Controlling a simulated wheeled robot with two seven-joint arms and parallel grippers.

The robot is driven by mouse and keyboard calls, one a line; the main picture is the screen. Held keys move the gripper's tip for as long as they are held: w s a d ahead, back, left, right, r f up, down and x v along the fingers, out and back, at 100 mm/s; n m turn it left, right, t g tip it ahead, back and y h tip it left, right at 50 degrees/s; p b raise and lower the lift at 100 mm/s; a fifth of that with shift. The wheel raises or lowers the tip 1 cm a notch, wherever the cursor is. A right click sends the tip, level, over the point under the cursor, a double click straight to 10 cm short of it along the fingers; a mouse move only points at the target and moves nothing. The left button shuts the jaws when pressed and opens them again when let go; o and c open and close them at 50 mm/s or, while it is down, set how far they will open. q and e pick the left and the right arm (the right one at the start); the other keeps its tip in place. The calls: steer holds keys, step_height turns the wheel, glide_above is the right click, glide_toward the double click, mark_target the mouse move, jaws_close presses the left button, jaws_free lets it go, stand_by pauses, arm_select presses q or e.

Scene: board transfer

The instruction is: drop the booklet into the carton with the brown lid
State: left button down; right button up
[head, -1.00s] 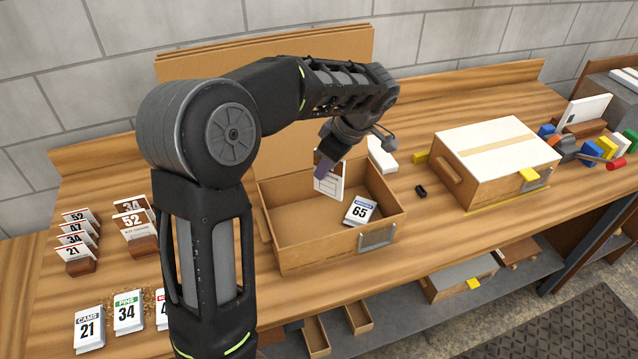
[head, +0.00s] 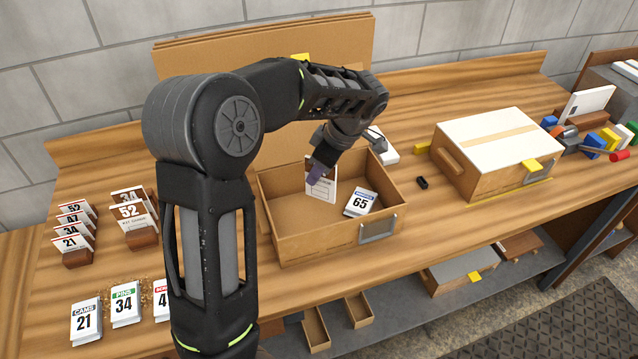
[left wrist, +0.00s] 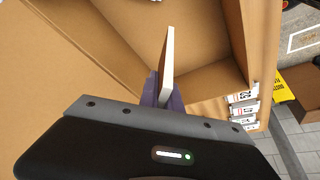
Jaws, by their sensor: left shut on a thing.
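The booklet (head: 325,188), a white upright booklet with a dark heading, is held by my left gripper (head: 316,174). The gripper is shut on its upper part. The booklet hangs in or just over the open carton (head: 283,247); its exact height above the floor is hard to tell. The carton's brown lid (head: 210,58) stands raised behind it. In the left wrist view the booklet (left wrist: 167,62) shows edge-on between the purple fingertips (left wrist: 162,90), with brown carton walls around. Another booklet marked 65 (head: 360,202) lies inside the carton. My right gripper is not in view.
A closed carton with a white lid (head: 490,138) stands to the right. Several numbered booklets (head: 86,322) and cards in wooden holders (head: 76,258) stand at the left. A small black object (head: 422,183) lies between the cartons. Coloured blocks (head: 592,142) lie at the far right.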

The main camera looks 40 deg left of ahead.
arm_select(q)
steer(key=shift+f, duration=0.75)
steer(key=c, duration=1.5)
jaws_free()
steer(key=shift+r, duration=0.1)
steer(key=b+v, duration=0.1)
steer(key=v, duration=0.6)
steer(key=shift+d+r, duration=0.1)
steer(key=shift+r, duration=0.3)
steer(key=shift+f, duration=0.1)
